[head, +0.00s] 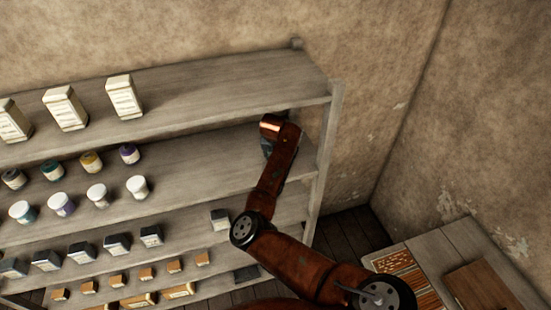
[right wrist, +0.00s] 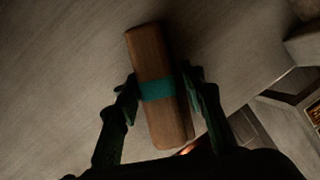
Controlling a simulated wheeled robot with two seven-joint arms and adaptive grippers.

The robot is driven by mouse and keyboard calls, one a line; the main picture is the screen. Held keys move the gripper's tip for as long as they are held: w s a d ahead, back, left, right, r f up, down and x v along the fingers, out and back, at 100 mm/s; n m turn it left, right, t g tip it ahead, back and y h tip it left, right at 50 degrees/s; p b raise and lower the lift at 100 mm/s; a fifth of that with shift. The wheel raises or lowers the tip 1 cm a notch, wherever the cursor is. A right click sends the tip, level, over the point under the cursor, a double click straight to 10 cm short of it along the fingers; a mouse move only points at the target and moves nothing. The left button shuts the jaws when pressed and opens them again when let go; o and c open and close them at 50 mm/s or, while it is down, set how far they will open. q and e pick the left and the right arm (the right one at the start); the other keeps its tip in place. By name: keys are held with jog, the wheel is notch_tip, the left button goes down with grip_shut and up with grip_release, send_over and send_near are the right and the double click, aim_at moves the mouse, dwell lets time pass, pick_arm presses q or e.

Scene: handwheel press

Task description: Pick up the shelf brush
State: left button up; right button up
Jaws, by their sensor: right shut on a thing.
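The shelf brush (right wrist: 150,48) shows in the right wrist view as a long wooden block with a teal band around its middle. My right gripper (right wrist: 162,84) is shut on it, one finger on each long side near the band. A pale grey shelf surface lies behind the brush; I cannot tell whether the brush touches it. In the head view my right arm reaches to the right end of the second shelf board from the top, and its wrist hides the brush. My left gripper is not in view.
The shelf unit (head: 225,85) holds white packets (head: 124,97), jars (head: 137,187), grey boxes (head: 117,245) and small brown blocks on the left. Its right upright (head: 325,150) stands close to my right wrist. A wooden table (head: 455,245) is at lower right.

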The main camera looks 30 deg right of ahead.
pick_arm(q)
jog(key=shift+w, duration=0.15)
pick_arm(e)
jog(key=c, duration=0.4)
jog(key=shift+r, duration=0.1)
